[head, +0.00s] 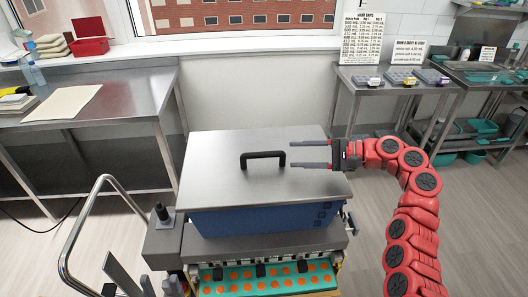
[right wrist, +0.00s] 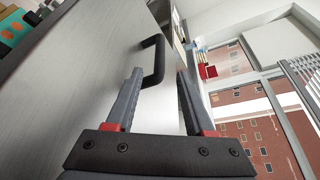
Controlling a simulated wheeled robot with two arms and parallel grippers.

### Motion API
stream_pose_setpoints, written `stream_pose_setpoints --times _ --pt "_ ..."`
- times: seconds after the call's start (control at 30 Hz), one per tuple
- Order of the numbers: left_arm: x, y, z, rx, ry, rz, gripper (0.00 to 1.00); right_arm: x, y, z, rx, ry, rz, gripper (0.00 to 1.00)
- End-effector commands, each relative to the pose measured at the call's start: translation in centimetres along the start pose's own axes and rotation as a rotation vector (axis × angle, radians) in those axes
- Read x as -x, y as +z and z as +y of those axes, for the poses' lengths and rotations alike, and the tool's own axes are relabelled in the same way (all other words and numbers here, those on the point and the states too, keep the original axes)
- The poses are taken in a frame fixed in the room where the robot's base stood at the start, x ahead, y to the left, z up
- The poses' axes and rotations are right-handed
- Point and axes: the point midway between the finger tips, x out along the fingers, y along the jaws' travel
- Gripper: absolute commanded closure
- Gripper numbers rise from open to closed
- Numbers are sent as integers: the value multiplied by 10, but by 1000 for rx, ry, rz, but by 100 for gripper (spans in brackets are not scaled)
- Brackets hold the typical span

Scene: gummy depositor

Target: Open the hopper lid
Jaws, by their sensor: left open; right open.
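The hopper lid (head: 220,175) is a flat steel plate lying closed on the blue hopper (head: 260,219). Its black bar handle (head: 263,154) stands near the middle; the right wrist view also shows the handle (right wrist: 158,60) and the lid's brushed surface (right wrist: 70,85). My right gripper (head: 290,155) is open and empty, over the right half of the lid. Its fingers point left, their tips close to the handle's right end. In the wrist view the handle shows between the two finger lines. My left gripper (head: 125,265) is open at the lower left, partly cut off by the frame edge.
A teal tray with orange wells (head: 268,285) sits below the hopper. A bent metal rail (head: 72,235) stands at left. A steel table (head: 110,95) is at back left; a side table (head: 385,82) with small trays is at back right. Open floor lies right of my right arm.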

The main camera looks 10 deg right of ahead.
Motion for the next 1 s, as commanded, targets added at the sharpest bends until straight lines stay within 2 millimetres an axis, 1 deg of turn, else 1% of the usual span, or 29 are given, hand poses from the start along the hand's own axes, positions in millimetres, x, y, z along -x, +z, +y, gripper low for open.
stream_pose_setpoints --times 0.03,0.2,0.3,0.4,0.5,0.6,0.87,1.0 --pt "-5 -1 0 0 0 0 50 -13 3 -2 -1 1 -5 47" --pt "-13 -2 -1 0 0 0 50 -52 2 -1 -4 1 -4 47" --pt "-16 -3 -1 0 0 0 50 -72 3 0 -2 4 -6 47" --pt "-19 -3 -1 0 0 0 50 -85 1 -1 0 1 -1 47" --pt "-20 -3 -1 0 0 0 50 -94 1 0 0 2 -2 47" --pt "-20 -3 -1 0 0 0 50 -98 1 1 -1 3 -1 47" --pt "-20 -3 -1 0 0 0 50 -99 0 1 0 2 0 47" --pt "-20 -4 -1 0 0 0 50 -99 0 1 0 1 0 72"
